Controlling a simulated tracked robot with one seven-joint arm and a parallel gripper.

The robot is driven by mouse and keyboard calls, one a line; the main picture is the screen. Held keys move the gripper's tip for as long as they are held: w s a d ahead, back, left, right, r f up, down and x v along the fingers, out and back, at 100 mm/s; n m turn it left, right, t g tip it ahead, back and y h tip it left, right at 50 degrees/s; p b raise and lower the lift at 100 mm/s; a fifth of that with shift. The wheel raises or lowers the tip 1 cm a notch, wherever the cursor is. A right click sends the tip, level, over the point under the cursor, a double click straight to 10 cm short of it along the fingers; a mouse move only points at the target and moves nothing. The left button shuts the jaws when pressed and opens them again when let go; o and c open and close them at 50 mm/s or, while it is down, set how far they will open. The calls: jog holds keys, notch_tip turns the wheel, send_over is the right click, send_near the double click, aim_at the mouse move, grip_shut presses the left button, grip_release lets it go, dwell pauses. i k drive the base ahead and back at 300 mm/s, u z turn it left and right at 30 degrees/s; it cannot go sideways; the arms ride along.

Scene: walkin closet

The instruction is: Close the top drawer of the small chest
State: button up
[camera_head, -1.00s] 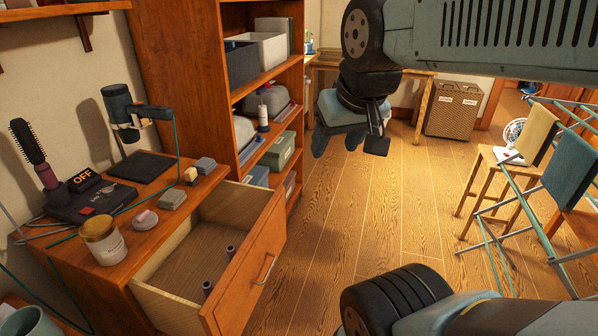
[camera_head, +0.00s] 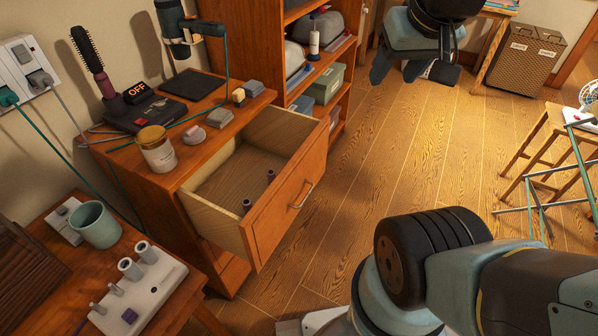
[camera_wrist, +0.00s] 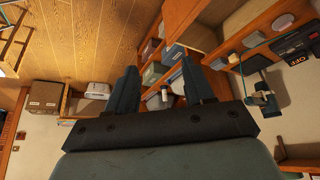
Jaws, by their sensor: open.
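The small chest (camera_head: 215,262) is wooden and stands at the left in the head view. Its top drawer (camera_head: 285,207) is pulled well out, with a metal handle on the front and small spools (camera_head: 270,176) inside. Part of what looks like the drawer shows at the top of the wrist view (camera_wrist: 182,17). My gripper (camera_head: 396,72) is at the top of the head view, beyond the drawer and to its right, apart from it. It is open and empty, with both fingers in the wrist view (camera_wrist: 161,85).
A candle jar (camera_head: 157,150), a hairbrush (camera_head: 85,48) and small boxes stand on the chest. A side table with a mug (camera_head: 96,224) is at near left. A shelf unit (camera_head: 350,60) stands behind the chest. A wooden stool (camera_head: 545,150) is at right. Floor right of the drawer is clear.

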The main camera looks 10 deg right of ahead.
aim_at(293, 144)
jog(key=u, duration=0.05)
jog(key=k, duration=0.85)
jog(key=u, duration=0.5)
